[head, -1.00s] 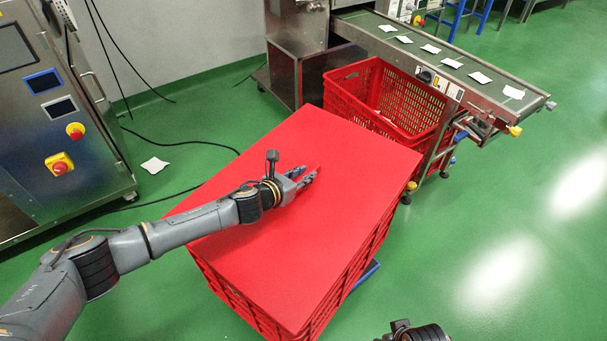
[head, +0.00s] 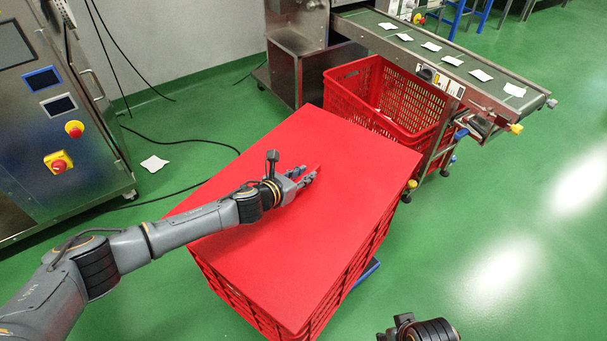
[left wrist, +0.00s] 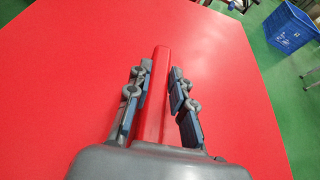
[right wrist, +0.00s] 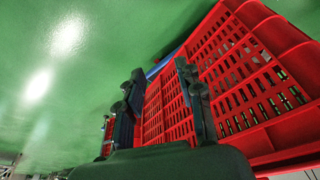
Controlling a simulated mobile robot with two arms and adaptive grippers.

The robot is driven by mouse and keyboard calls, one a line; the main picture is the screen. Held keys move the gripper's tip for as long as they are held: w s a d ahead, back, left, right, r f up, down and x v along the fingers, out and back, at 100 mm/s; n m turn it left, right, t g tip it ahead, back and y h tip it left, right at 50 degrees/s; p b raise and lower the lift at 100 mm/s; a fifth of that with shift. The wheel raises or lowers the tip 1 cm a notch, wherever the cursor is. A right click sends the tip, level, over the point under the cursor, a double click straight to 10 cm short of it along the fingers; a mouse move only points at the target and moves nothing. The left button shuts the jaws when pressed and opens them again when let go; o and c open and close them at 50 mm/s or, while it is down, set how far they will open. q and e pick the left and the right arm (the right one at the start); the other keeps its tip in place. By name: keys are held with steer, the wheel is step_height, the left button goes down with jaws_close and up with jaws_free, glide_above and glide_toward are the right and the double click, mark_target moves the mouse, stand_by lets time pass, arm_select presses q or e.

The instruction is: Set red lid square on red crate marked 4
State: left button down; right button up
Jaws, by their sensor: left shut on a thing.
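The red lid (head: 330,250) is a flat sheet over the top of a red slatted crate (head: 372,262). The lid hides the crate's rim, so I cannot tell how exactly their edges match. No number shows on the crate. My left gripper (head: 308,178) is over the middle of the lid. In the left wrist view its fingers (left wrist: 160,92) are shut on the lid's raised red bar handle (left wrist: 155,88). In the right wrist view my right gripper (right wrist: 160,95) has its fingers apart, empty, beside the crate's slatted wall (right wrist: 240,75).
A steel machine (head: 50,120) stands at the left. A white packet (head: 155,163) and a black cable lie on the floor. Green floor (head: 500,230) is clear at the right.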

arm_select(q)
steer(key=shift+f, duration=0.1)
arm_select(e)
steer(key=shift+r, duration=0.45)
steer(key=shift+s+r, duration=0.1)
arm_select(q)
steer(key=shift+f, duration=0.1)
steer(key=c, duration=1.1)
jaws_free()
steer(key=shift+f, duration=0.2)
step_height(320, 180, up, 5)
glide_above(278, 211)
arm_select(e)
steer(key=shift+r, duration=0.25)
